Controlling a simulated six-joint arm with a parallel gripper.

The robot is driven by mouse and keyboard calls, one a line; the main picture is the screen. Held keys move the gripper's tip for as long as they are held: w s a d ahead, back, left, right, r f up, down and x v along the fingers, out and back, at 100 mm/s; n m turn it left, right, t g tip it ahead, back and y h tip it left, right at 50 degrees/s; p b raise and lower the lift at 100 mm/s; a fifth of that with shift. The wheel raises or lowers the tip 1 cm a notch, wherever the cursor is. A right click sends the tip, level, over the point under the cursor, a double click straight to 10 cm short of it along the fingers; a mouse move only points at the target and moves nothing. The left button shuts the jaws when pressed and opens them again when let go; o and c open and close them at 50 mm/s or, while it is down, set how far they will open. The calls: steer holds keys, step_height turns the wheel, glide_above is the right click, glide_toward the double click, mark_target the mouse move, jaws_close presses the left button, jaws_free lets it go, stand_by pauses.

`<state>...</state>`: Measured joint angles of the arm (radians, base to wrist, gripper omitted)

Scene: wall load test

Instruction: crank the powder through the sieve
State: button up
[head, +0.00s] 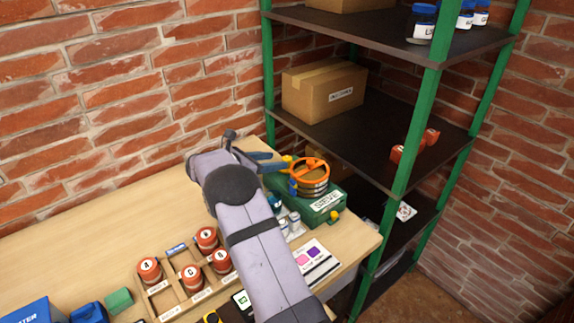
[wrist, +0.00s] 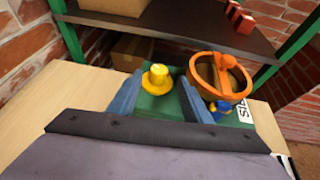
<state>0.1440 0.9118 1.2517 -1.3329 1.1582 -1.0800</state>
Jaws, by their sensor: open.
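The sieve (head: 311,175) is a round orange-rimmed drum with an orange bar across its top. It sits on a green base box (head: 322,206) with a white label, at the back right of the table. In the wrist view the sieve (wrist: 219,77) is just right of my gripper. A yellow knob (wrist: 157,78) stands on the green base, between and beyond my fingertips in the wrist view. My gripper (wrist: 155,92) is open, with blue fingers either side of the knob's line of sight. I cannot tell whether they touch it. In the head view my arm partly hides the base.
A wooden rack (head: 190,281) holds several lettered red-capped jars. A card with pink and purple patches (head: 308,258) lies near the table's right edge. A green-posted shelf (head: 405,155) stands close behind and right, with a cardboard box (head: 324,90).

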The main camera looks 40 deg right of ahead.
mark_target(285, 159)
steer(key=shift+w+d+f, duration=0.1)
steer(key=shift+d+f, duration=0.05)
steer(key=shift+d, duration=0.3)
steer(key=shift+p+x, duration=0.85)
steer(key=shift+x, duration=2.35)
steer(key=shift+c, duration=0.5)
steer(key=shift+w, duration=0.1)
steer(key=c, duration=0.9)
steer(key=shift+c, duration=0.2)
